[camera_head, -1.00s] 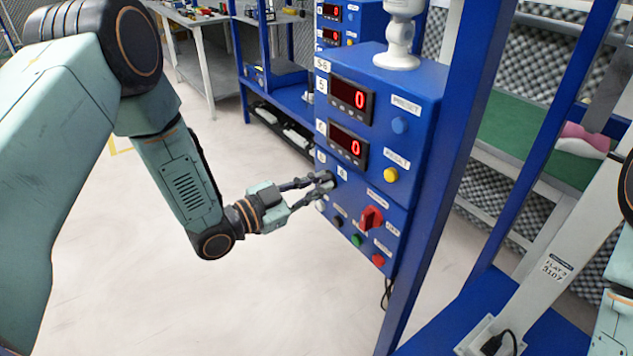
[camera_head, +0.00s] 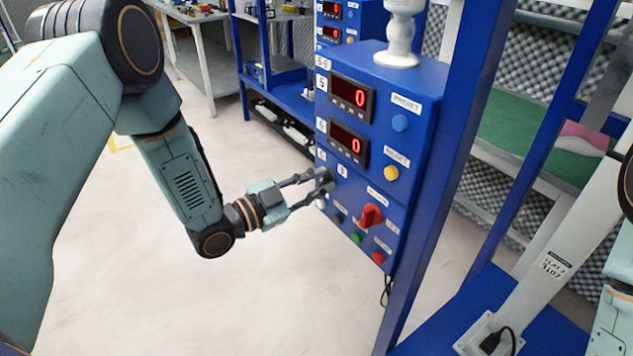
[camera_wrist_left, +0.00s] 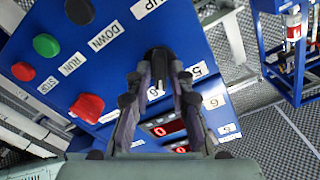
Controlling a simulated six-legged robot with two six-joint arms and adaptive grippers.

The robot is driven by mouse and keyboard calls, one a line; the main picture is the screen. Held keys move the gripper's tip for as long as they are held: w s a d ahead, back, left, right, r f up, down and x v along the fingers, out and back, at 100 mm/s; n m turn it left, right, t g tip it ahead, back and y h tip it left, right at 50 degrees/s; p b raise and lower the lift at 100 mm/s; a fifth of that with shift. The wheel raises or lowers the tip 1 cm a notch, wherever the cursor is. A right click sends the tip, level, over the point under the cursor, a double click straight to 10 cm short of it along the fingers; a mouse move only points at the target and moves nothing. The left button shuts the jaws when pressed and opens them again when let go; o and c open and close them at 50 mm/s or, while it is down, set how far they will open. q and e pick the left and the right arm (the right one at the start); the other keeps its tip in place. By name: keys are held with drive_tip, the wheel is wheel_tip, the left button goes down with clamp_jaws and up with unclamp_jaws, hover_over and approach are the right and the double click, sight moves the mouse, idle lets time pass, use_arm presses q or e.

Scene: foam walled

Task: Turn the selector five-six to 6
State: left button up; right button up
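The blue control panel (camera_head: 405,166) carries the black selector knob, which my left gripper (camera_head: 327,180) reaches from the left and mostly hides. In the left wrist view the black selector knob (camera_wrist_left: 158,58) sits between the two fingertips, which appear to touch its sides. A white label 5 (camera_wrist_left: 197,70) and a label 6 (camera_wrist_left: 155,92) are near the knob; the fingers partly cover the 6. Which label the knob points at cannot be made out. My right gripper is not in view.
A red rotary knob (camera_head: 371,215), a green button (camera_head: 356,238) and a red button (camera_head: 378,257) are close below and right of the gripper. Two red displays reading 0 (camera_head: 351,93) are above. Blue frame posts stand to the right; the floor at left is clear.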

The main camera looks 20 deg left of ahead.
use_arm(q)
drive_tip(key=shift+o, duration=1)
drive_tip(key=v, duration=1.2)
